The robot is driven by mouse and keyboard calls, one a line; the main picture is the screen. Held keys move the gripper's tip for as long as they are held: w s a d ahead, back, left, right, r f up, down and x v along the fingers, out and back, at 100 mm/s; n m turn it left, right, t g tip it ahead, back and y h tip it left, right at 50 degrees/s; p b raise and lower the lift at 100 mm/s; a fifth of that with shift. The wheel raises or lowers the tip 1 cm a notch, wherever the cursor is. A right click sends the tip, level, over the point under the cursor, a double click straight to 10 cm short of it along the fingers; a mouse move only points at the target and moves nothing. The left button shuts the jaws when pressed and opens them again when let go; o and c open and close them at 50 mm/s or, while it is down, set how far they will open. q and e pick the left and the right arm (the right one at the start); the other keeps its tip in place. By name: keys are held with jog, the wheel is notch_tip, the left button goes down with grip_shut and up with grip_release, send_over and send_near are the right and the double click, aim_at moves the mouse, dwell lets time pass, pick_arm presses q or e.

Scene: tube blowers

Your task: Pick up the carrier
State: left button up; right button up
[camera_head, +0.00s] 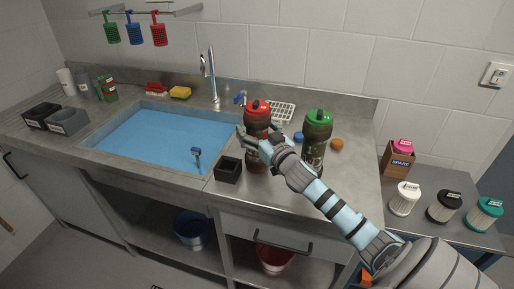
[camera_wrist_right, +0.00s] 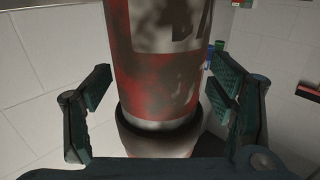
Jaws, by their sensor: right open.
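A dark brown bottle-like cylinder with a red cap (camera_head: 257,108) stands upright on the counter right of the sink, probably the carrier. My right gripper (camera_head: 252,139) is at its body and hides part of it. In the right wrist view the same cylinder (camera_wrist_right: 160,60) looks worn red with a white label and a dark ring near its bottom. It stands between my two open fingers, with a gap showing on the left side; contact on the right is unclear. My left gripper is out of view.
A similar cylinder with a green cap (camera_head: 317,135) stands close to the right of my wrist. A small black box (camera_head: 228,169) sits just left. The sink basin (camera_head: 165,135) holds blue water. A tap (camera_head: 211,75) rises behind it. White, black and teal containers stand on a lower shelf at right.

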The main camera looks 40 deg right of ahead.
jog(key=shift+s, duration=0.1)
grip_shut()
dwell(0.3)
